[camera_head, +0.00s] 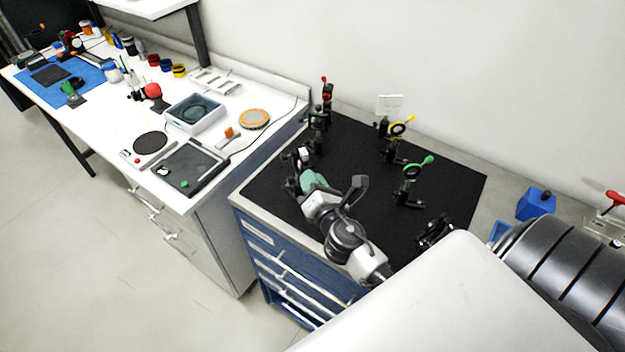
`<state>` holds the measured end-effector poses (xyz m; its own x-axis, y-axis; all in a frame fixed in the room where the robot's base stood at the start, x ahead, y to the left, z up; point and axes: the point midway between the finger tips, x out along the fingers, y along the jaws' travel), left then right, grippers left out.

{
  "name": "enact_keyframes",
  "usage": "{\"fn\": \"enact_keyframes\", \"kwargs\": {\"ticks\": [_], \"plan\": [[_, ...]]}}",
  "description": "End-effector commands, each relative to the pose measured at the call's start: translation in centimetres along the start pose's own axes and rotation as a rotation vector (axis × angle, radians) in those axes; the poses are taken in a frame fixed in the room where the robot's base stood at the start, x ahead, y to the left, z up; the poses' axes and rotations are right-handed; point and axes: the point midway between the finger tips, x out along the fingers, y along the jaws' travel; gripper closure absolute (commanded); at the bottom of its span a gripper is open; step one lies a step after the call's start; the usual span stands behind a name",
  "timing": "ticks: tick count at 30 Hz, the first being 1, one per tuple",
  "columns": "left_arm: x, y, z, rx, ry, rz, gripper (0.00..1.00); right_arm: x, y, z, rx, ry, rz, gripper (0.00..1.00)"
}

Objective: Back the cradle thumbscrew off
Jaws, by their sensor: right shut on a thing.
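My right gripper (299,177) reaches from the lower right over the black breadboard (345,160) to its left edge. It is shut on a small part at the dark cradle mount (304,156), taken to be the cradle thumbscrew. The thumbscrew itself is hidden by the fingers and too small to make out. A pale round piece shows at the mount just beyond the fingertips. My left gripper is not in view.
Post mounts with a red top (325,88), a yellow ring (400,128) and a green ring (418,167) stand on the breadboard. A blue block (535,204) is at the right. The left bench holds a grey tray (190,167) and a white bin (195,113).

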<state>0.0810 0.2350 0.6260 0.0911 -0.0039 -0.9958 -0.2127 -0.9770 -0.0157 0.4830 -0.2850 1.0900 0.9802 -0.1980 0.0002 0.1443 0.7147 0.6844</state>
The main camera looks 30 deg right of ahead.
Motion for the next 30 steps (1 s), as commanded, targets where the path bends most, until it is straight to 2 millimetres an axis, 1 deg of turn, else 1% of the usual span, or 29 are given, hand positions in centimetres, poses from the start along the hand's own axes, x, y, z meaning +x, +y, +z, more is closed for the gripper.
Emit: {"fn": "enact_keyframes", "kwargs": {"ticks": [9,10,14,15,22,24,26,29,30], "plan": [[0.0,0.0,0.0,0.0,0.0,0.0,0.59,0.0,-0.1,-0.1,-0.001,0.002,-0.002,1.0],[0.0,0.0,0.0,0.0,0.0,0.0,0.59,0.0,-0.1,-0.1,-0.001,0.003,-0.002,0.78],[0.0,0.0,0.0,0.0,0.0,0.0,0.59,0.0,-0.1,-0.1,0.0,0.002,-0.001,0.58],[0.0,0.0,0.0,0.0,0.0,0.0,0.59,0.0,-0.1,-0.1,0.0,0.002,-0.001,0.57],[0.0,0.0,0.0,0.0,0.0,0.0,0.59,-0.1,0.0,-0.1,0.0,0.001,0.0,0.57],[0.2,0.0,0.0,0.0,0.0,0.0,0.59,-0.3,-0.1,-0.1,0.0,0.001,-0.001,0.57],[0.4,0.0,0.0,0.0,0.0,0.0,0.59,-0.9,-0.1,-0.2,0.0,0.001,0.0,0.57],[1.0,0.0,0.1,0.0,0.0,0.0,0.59,-2.5,-0.3,-0.3,0.0,0.003,-0.002,0.57],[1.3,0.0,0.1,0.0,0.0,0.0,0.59,-3.2,-0.3,-0.3,0.0,0.003,-0.001,0.57]]}}
